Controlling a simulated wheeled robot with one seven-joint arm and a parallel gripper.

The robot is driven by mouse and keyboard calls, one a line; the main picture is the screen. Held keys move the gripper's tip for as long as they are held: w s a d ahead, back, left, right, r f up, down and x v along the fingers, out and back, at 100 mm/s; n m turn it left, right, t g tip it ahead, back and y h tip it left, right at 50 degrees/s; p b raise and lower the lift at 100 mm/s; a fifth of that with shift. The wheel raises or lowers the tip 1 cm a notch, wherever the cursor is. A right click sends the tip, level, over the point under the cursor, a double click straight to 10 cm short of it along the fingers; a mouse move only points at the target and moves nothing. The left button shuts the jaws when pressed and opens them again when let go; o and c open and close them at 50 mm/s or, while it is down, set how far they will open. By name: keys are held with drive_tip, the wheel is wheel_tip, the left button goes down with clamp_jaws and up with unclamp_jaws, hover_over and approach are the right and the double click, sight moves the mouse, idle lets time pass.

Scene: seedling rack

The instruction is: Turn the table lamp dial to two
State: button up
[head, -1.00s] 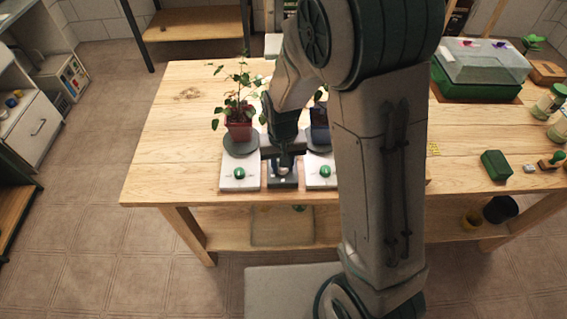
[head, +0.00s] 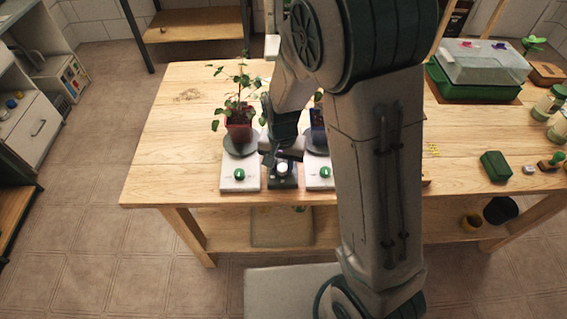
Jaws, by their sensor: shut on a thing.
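The table lamp's dark green base (head: 283,183) stands at the table's front edge, between two white units. Its pale round dial (head: 283,168) shows on top; its marks are too small to read. My gripper (head: 282,160) comes down from behind, right over the dial, with its jaws tilted in the picture. It is shut on the dial, though the contact itself is small and partly hidden. The rest of the lamp is hidden behind my gripper and arm.
White units with green knobs stand close on the left (head: 240,175) and right (head: 319,172). A red pot with a plant (head: 239,130) is on the left one, a blue pot (head: 318,133) on the right. A green box (head: 496,165) lies far right. The table's left part is clear.

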sight(282, 167)
drive_tip(key=o, duration=1)
drive_tip(key=shift+c, duration=0.2)
drive_tip(key=shift+r, duration=0.1)
wheel_tip(282, 167, up, 14)
drive_tip(key=s+d+r+n+t, duration=0.3)
drive_tip(key=s+d+r, duration=0.1)
drive_tip(key=s+d, duration=0.8)
drive_tip(key=shift+s+r, duration=0.2)
drive_tip(key=shift+s, duration=0.35)
